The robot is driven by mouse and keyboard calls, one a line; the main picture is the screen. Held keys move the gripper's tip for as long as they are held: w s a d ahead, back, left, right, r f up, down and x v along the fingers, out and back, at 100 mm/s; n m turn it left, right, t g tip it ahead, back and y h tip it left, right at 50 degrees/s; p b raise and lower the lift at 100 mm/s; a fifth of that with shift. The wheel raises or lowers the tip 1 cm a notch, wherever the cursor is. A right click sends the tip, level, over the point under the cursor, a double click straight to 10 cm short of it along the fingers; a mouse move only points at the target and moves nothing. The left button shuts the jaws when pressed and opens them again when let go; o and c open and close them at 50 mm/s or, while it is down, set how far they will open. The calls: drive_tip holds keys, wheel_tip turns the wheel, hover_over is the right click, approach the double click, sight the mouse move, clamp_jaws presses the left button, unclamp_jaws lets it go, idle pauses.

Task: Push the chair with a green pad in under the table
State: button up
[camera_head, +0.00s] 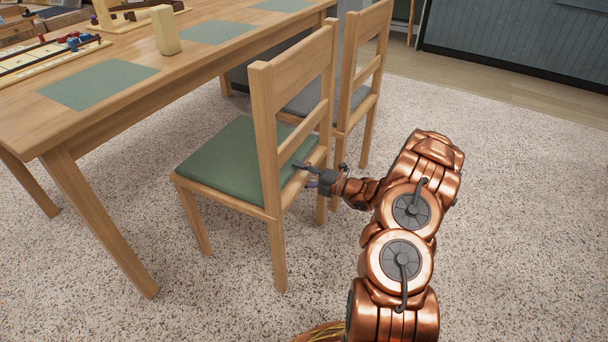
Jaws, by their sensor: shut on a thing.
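The chair with a green pad (222,160) stands upright on the carpet beside the long side of the wooden table (190,68). Its seat faces the table, and its front edge is close to the tabletop's side; most of the seat is out from under the table. Its wooden backrest (264,130) is on the side toward my arm. My gripper (306,175) is at the low rear of the backrest, shut on the chair's frame near the seat. The backrest partly hides the fingertips' contact.
A second chair with a grey pad (304,101) stands close behind, to the right. Table legs (98,222) stand at the left. The table holds green mats (98,83), a wooden block (165,30) and a game board (45,58). Carpet (500,200) is clear at right.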

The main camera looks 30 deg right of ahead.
clamp_jaws()
drive_tip(key=shift+f, duration=0.3)
idle(0.3)
